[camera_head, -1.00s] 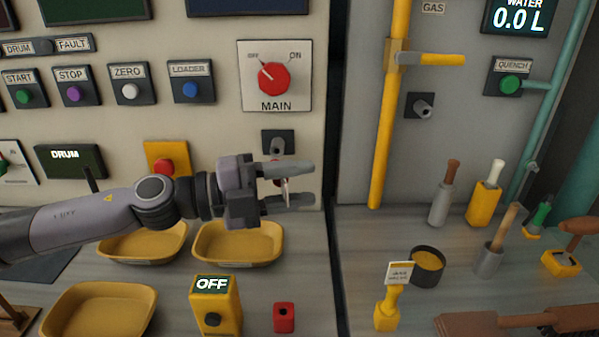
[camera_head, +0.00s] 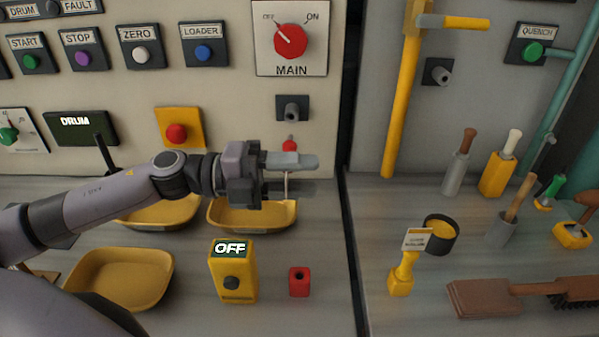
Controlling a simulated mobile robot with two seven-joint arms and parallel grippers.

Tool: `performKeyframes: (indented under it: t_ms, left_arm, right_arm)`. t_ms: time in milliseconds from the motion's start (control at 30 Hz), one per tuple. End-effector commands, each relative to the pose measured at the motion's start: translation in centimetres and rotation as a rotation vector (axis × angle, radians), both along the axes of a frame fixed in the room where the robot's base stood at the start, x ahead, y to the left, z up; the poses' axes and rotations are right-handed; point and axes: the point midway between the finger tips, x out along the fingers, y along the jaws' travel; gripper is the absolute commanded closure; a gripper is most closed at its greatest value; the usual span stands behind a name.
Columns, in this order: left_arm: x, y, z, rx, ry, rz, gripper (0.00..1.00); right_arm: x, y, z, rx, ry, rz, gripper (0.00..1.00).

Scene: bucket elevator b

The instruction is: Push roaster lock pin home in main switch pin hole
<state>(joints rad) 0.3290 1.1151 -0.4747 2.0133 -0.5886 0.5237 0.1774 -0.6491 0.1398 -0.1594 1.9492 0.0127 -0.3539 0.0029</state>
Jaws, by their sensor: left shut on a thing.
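The lock pin (camera_head: 286,187) has a red knob and a thin pale shaft. My left gripper (camera_head: 290,174) is shut on it, with the red knob above the upper finger and the shaft roughly upright. The main switch pin hole is a grey stub on a dark square plate (camera_head: 292,108), below the red MAIN switch (camera_head: 290,41). The pin is below this plate in the picture and apart from it. The switch pointer is toward OFF. My right gripper is not in view.
Yellow trays (camera_head: 120,276) lie on the counter below the gripper. A yellow box reading OFF (camera_head: 232,285) and a red block (camera_head: 299,281) stand in front. A similar stub plate (camera_head: 437,72) is on the right panel, beside a yellow pipe (camera_head: 402,110).

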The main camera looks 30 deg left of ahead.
Motion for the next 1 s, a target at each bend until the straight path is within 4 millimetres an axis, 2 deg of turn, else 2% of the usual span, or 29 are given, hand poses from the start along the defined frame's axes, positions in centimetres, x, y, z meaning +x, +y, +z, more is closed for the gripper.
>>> performKeyframes:
  t_ms: [167,733,1000]
  left_arm:
    - [0.2,0.2,0.1,0.001,0.000,0.004,0.94]
    - [4.6,2.3,0.1,0.001,-0.002,0.005,0.94]
    - [5.3,2.6,0.0,0.002,0.000,0.003,0.94]
  right_arm:
    - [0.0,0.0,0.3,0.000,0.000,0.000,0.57]
    - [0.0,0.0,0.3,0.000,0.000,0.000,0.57]
    - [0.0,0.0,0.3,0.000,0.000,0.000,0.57]
